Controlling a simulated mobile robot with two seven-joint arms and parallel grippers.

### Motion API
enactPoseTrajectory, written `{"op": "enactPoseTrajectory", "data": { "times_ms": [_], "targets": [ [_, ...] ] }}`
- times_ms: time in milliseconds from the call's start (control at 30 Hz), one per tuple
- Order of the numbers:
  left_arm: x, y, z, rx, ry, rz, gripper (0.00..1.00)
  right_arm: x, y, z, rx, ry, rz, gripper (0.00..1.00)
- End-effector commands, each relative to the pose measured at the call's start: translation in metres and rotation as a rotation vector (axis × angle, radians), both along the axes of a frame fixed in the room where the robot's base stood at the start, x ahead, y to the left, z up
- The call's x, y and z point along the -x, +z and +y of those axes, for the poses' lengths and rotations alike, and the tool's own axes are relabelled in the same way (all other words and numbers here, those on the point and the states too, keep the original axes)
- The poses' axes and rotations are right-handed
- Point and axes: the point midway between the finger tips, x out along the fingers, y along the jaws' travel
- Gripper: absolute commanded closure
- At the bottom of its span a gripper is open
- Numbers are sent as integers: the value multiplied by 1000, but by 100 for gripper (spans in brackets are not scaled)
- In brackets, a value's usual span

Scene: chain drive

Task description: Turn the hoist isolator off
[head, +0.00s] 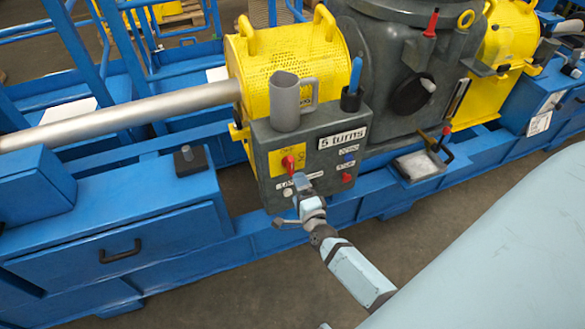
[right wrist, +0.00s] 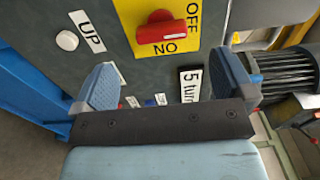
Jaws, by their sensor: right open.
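The hoist isolator is a red rotary knob (right wrist: 160,32) on a yellow plate (right wrist: 140,18) with OFF and ON lettering. In the head view the red knob (head: 289,163) sits on the front of a dark grey control box (head: 318,180). Its handle lies across the right wrist picture; I cannot tell for sure which word it points to. My right gripper (head: 303,186) is open in front of the box, just below the knob. In the right wrist view its two blue fingers (right wrist: 165,75) are wide apart and empty, and the knob lies ahead, not touched. My left gripper is not in view.
A white button (right wrist: 67,40) beside an UP label is close to the knob. A grey mug (head: 287,100) and a blue-handled tool (head: 353,80) stand on the box. A "5 turns" label (head: 342,138) and several small buttons share its face. Blue frame rails (head: 240,235) run below.

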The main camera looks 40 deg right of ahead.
Motion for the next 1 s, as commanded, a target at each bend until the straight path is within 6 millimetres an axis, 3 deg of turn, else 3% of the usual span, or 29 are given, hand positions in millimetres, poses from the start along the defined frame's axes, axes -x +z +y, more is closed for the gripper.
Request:
{"op": "enactPoseTrajectory", "data": {
  "times_ms": [100,300,1000],
  "targets": [
    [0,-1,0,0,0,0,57,22,0,5,0,0,1,0],
    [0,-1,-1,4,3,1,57,40,0,10,0,1,0,0],
    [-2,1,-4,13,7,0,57,43,0,11,0,0,0,0]
  ]
}}
